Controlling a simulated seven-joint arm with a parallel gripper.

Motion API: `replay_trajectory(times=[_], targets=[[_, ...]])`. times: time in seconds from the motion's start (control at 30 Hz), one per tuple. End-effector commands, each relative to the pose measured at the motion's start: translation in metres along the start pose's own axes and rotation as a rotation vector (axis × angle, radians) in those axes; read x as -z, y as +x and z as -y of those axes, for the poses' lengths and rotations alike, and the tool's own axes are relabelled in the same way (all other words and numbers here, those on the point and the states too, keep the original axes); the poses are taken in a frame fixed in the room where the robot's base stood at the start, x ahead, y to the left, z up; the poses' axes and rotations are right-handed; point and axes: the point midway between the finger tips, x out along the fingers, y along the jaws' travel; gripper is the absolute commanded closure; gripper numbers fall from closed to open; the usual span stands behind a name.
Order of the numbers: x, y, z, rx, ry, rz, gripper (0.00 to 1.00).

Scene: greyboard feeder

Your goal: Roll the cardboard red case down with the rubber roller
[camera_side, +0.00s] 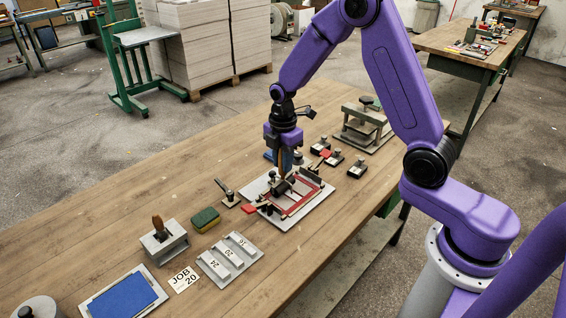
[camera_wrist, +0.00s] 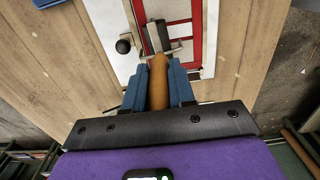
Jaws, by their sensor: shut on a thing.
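My gripper (camera_side: 284,163) is shut on the wooden handle of the rubber roller (camera_side: 281,187). In the wrist view its blue fingers (camera_wrist: 158,88) clasp the tan handle from both sides, with the roller head (camera_wrist: 157,36) ahead of them. The red case (camera_side: 298,203) lies on a pale board (camera_side: 252,188), showing red borders around light panels; part of it also shows in the wrist view (camera_wrist: 196,32). The roller head is over the case's left part. I cannot tell whether it presses on it. The arm hides part of the board's far side.
A black knob (camera_wrist: 123,46) stands on the board left of the roller. Small clamps (camera_side: 358,167) and a press (camera_side: 362,128) stand behind right. A sponge (camera_side: 205,220), grey numbered blocks (camera_side: 229,258), a job card (camera_side: 184,280) and a blue pad (camera_side: 122,298) lie in front left.

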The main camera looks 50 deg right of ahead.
Motion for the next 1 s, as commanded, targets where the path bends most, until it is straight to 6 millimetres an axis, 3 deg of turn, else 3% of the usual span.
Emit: replay_trajectory(times=[0.53, 1.0], targets=[[0.0, -0.047, -0.001, -0.003, 0.0, 0.0, 1.0], [0.0, -0.054, 0.0, -0.001, 0.0, 0.0, 1.0]])
